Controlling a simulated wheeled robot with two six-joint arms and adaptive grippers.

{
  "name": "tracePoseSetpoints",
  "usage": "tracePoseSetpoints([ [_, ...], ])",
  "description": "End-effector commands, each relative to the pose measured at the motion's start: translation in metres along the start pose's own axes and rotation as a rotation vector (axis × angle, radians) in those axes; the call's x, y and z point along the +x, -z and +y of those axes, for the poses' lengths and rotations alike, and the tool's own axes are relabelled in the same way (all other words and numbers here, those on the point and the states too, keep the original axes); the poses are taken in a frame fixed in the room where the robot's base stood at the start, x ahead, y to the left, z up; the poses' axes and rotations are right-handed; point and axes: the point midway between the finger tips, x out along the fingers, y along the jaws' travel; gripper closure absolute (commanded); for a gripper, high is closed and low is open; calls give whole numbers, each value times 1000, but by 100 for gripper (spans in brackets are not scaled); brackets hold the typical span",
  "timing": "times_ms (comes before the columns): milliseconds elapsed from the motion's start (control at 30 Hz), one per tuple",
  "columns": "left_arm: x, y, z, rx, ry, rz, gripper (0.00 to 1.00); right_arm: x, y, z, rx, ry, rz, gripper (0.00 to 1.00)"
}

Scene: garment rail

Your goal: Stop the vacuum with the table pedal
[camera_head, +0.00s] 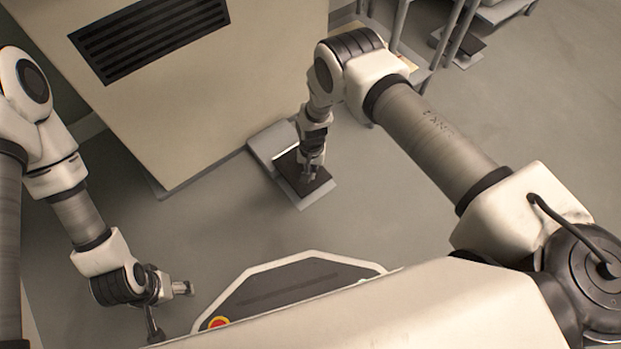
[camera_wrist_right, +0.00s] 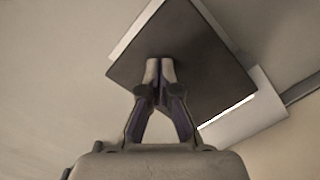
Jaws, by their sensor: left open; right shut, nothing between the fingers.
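The pedal (camera_head: 291,169) is a dark flat plate on a light base on the floor, beside the beige cabinet. It also shows in the right wrist view (camera_wrist_right: 205,60). My right gripper (camera_head: 309,176) points down at the pedal with its fingers shut and empty. In the right wrist view its fingertips (camera_wrist_right: 160,65) lie over the dark plate, near one edge; whether they touch it I cannot tell. My left gripper (camera_head: 168,308) is at the lower left, away from the pedal, open. The vacuum cannot be made out for certain.
The beige cabinet (camera_head: 190,110) with a dark vent grille (camera_head: 150,38) stands behind and left of the pedal. A metal frame (camera_head: 400,30) stands at the top, with a second dark pedal (camera_head: 459,44) on the floor beyond. The floor (camera_head: 520,120) at right is clear.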

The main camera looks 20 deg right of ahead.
Motion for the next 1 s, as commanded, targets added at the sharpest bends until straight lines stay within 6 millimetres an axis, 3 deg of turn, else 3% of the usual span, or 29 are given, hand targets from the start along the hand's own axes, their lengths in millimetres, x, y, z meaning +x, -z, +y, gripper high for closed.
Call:
tracePoseSetpoints([
  [300, 40, 0, 0, 0, 0, -1, 24, 41, 4, 0, 0, 0, 0, 100],
  [467, 32, 0, 0, 0, 0, 0, 24, 35, 3, 1, 1, -1, -2, 100],
  [733, 54, 0, 0, 0, 0, -1, 24, 26, 31, 0, 3, 1, 2, 100],
  [1000, 51, 0, 0, 0, 0, 0, 24, 20, 34, 0, 1, 2, 3, 100],
])
